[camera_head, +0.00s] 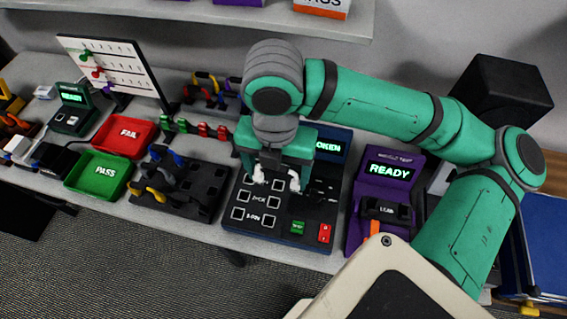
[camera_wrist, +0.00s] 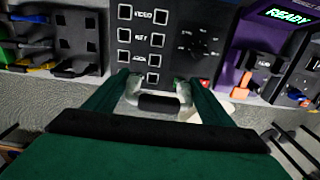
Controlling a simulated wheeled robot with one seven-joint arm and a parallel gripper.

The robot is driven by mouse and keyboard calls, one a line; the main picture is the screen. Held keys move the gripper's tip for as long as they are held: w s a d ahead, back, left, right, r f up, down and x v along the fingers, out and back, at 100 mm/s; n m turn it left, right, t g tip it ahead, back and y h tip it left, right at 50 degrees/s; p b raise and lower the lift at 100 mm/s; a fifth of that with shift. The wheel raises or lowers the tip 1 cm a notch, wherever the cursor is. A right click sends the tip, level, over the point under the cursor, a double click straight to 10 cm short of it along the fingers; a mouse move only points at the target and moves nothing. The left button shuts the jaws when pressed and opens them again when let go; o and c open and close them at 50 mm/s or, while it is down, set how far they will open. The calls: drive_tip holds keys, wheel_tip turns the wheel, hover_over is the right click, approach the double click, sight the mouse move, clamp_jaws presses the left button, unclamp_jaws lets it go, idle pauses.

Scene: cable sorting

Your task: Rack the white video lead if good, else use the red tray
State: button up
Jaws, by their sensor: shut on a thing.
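My gripper (camera_head: 275,170) is shut on the white video lead (camera_head: 294,181), over the dark blue tester (camera_head: 270,232). In the wrist view my gripper (camera_wrist: 160,98) shows the lead's dark middle (camera_wrist: 160,103) between its fingers, with white ends beside it. The tester's lit display (camera_head: 328,147) ends in "OKEN"; its left part is hidden behind my gripper. I cannot tell whether the lead touches the tester. The red tray (camera_head: 125,134) marked FAIL is to the left and looks empty.
A green PASS tray (camera_head: 98,174) stands in front of the red tray. A dark rack (camera_head: 205,185) with blue and yellow leads is between trays and tester. A purple tester (camera_head: 385,170) reading READY is right. A white peg board (camera_head: 122,67) stands behind the trays.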

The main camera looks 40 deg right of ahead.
drive_tip(key=shift+s+a+r, duration=0.25)
drive_tip(key=shift+s+r, duration=0.05)
drive_tip(key=shift+r, duration=0.4)
drive_tip(key=shift+s+a+r, duration=0.2)
drive_tip(key=shift+s+r, duration=0.05)
drive_tip(key=shift+r, duration=0.4)
drive_tip(key=shift+s+a+r, duration=0.25)
drive_tip(key=shift+s+r, duration=0.05)
drive_tip(key=shift+r, duration=0.4)
